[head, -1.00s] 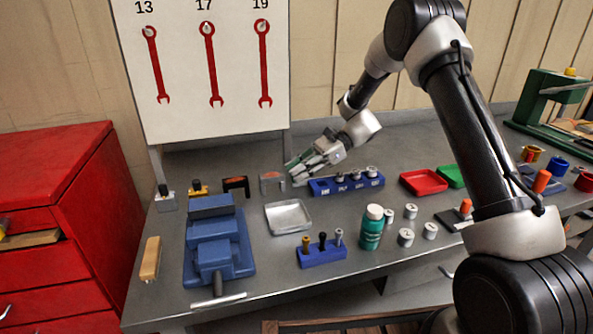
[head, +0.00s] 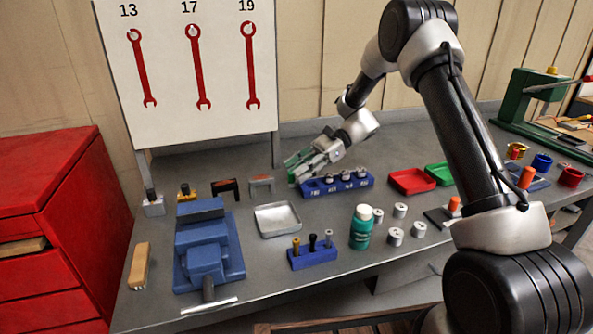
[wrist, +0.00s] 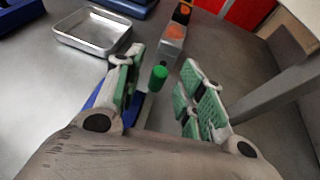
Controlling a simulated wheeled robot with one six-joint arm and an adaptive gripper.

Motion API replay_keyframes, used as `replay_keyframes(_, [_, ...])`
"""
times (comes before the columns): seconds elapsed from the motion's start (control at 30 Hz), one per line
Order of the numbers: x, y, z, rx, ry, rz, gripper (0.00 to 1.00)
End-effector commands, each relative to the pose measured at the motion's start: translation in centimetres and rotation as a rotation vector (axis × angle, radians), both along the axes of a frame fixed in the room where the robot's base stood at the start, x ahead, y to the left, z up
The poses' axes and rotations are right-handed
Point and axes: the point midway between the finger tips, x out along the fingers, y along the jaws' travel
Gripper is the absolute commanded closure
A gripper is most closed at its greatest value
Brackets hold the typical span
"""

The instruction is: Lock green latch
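A green knob, part of the green latch (wrist: 159,77), shows in the wrist view as a short upright cylinder between my fingers. Its base is mostly hidden, and I cannot tell the latch's state. My gripper (wrist: 163,88) is open, with one green-padded finger on each side of the knob and visible gaps. In the head view my gripper (head: 297,165) is low over the back of the bench, behind the blue socket holder (head: 325,190), and I cannot pick out the knob there.
A grey block with an orange top (head: 260,186) is left of my gripper; it also shows ahead in the wrist view (wrist: 172,40). A metal tray (head: 278,220) lies in front, near a blue vise (head: 205,245). A green bottle (head: 361,228) stands at the front. The tool board's post (wrist: 265,105) is close on the right.

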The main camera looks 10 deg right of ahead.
Motion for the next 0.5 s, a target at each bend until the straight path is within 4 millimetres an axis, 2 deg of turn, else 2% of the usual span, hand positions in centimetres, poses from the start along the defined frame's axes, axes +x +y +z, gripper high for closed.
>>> replay_keyframes(0.3, [2.3,-6.0,2.6,0.000,-0.002,-0.005,0.61])
replay_keyframes(0.5, [3.3,-8.8,3.8,0.000,-0.003,-0.003,0.61])
